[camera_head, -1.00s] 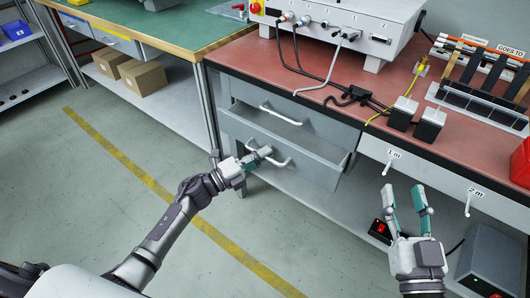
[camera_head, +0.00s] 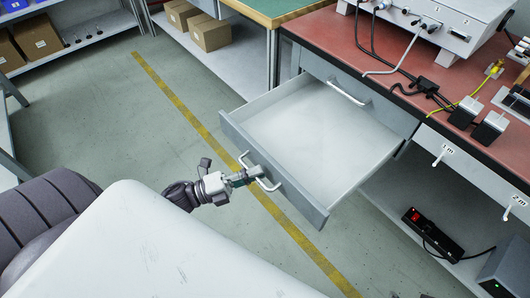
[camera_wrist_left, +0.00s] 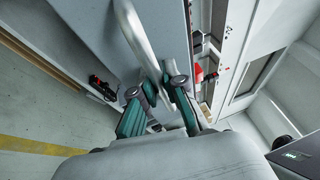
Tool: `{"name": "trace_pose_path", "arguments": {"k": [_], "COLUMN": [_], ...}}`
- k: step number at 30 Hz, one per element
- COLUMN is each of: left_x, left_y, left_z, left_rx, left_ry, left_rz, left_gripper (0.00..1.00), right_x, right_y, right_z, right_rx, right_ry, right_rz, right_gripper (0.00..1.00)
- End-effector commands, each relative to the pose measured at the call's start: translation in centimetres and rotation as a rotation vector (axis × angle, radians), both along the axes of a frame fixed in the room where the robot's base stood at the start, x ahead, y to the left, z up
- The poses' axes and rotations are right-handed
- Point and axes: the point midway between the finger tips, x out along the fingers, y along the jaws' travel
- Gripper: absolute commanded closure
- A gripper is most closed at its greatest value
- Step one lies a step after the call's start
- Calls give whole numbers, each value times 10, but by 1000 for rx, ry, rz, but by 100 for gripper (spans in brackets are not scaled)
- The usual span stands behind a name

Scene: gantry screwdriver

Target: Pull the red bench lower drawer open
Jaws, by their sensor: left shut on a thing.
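The red bench's lower drawer (camera_head: 310,140) is pulled far out in the head view, and its grey interior looks empty. Its front carries a white bar handle (camera_head: 262,172). My left gripper (camera_head: 250,176) is shut on this handle. In the left wrist view the handle (camera_wrist_left: 140,40) runs down to the fingers of my left gripper (camera_wrist_left: 160,95). The upper drawer (camera_head: 365,100), with its own white handle (camera_head: 347,93), is closed. My right gripper is not in view.
The red bench top (camera_head: 400,60) carries cables, black adapters (camera_head: 490,128) and a white instrument (camera_head: 450,20). A black power strip (camera_head: 432,233) lies on the lower shelf at right. Cardboard boxes (camera_head: 210,33) sit under the green bench. The floor left of the drawer is clear.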

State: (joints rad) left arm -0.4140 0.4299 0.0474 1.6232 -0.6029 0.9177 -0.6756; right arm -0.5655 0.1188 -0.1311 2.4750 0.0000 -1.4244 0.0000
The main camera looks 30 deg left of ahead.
Motion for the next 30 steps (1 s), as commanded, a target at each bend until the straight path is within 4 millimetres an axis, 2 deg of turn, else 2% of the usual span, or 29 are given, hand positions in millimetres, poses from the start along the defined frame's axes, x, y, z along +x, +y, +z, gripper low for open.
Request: {"name": "trace_pose_path", "arguments": {"k": [12,13,15,25,30], "left_x": [-4,-4,-3,-5,-20], "left_y": [2,2,2,3,17], "left_z": [0,0,0,-1,-5], "left_rx": [0,0,0,1,2], "left_ry": [0,0,0,1,4], "left_rz": [0,0,1,0,2], "left_gripper": [100,88,78,78,78], "right_x": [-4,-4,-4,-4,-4], "right_y": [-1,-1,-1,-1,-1], "right_z": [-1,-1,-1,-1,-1], "right_rx": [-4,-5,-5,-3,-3], "right_ry": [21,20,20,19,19], "right_rz": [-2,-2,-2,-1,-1], "right_gripper": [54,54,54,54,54]}}
